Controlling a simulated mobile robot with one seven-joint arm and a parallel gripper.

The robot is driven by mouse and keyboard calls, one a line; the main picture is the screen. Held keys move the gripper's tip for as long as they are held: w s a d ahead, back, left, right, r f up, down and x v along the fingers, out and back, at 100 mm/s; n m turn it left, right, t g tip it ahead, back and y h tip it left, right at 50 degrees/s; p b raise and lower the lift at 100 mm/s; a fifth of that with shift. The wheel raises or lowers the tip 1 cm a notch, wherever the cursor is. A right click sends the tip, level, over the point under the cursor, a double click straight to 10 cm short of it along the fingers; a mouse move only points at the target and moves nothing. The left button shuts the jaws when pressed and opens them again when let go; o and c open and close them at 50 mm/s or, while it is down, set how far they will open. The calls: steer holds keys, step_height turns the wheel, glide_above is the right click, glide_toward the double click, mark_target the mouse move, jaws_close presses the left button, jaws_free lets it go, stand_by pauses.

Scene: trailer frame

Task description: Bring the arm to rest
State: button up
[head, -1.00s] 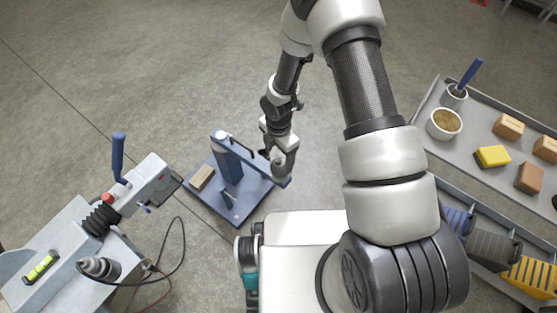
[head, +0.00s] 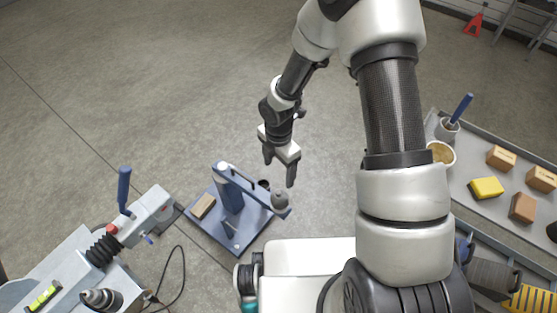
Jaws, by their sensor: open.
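My gripper (head: 280,174) hangs at the end of my arm near the middle of the head view. Its two fingers point down, stand apart and hold nothing. It is above and beside the blue stand (head: 232,190), clear of the stand's arm as far as I can see. A grey rounded piece (head: 280,200) sits at the right end of that arm, just below my fingers in the picture. My arm reaches in from the top of the view.
A grey trailer frame (head: 75,250) with a blue-handled coupling (head: 124,190) is at the lower left. A grey tray (head: 468,205) at the right holds a bowl (head: 441,153), a yellow sponge (head: 487,187) and several brown blocks.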

steer(key=d+r+m+t, duration=0.1)
steer(key=d+r+m, duration=0.25)
steer(key=r, duration=0.45)
steer(key=d+r+m+t+h, duration=0.1)
steer(key=d+r+m, duration=0.25)
steer(key=r, duration=0.45)
steer(key=d+r+m+t, duration=0.15)
steer(key=r+m, duration=0.25)
steer(key=r, duration=0.4)
steer(key=s+d+r+m+t+y, duration=0.15)
steer(key=s+d+r+m, duration=0.25)
steer(key=s+r+m, duration=1.2)
step_height(320, 180, up, 20)
steer(key=n+p, duration=0.1)
steer(key=p, duration=2)
steer(key=shift+s+d+r+t+p, duration=0.2)
steer(key=shift+r+t+p, duration=0.1)
steer(key=shift+p, duration=0.1)
steer(key=shift+h, duration=0.25)
